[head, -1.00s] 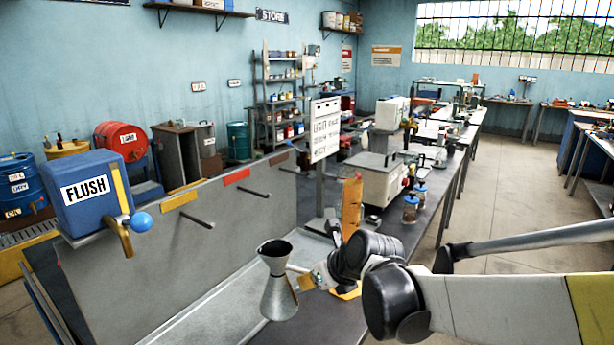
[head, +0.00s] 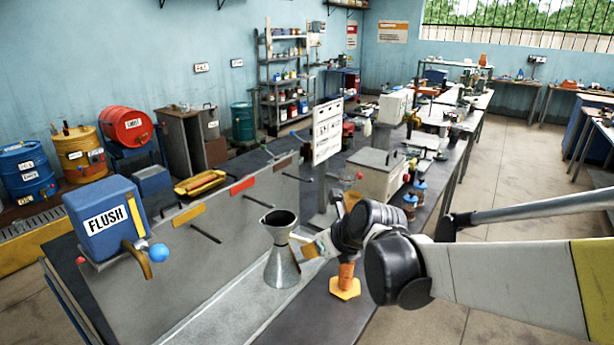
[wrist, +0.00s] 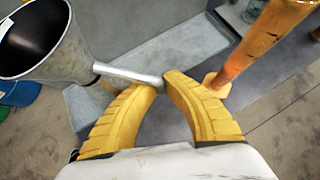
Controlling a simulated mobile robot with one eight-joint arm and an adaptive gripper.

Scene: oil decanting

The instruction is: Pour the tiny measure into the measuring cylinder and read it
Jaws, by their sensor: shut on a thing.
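The metal measure (head: 282,262), a grey can with a flared dark mouth and wide base, is upright in the head view. Its mouth (wrist: 32,35) shows at the upper left of the wrist view, dark inside; I cannot tell how much liquid it holds. My gripper (wrist: 163,82) has its yellow fingers shut on the measure's side handle (wrist: 128,74); in the head view the gripper (head: 308,250) is right of the measure. The amber measuring cylinder (wrist: 262,40) stands right of my fingers, apart from the measure. In the head view my arm hides its middle; its yellow foot (head: 345,289) shows below.
A grey bench and tray (head: 215,312) lie under the measure. The blue FLUSH box (head: 105,218) with its tap is at the left. A white sign board (head: 327,132), a grey box (head: 376,172) and small jars (head: 410,205) stand behind. The floor at right is open.

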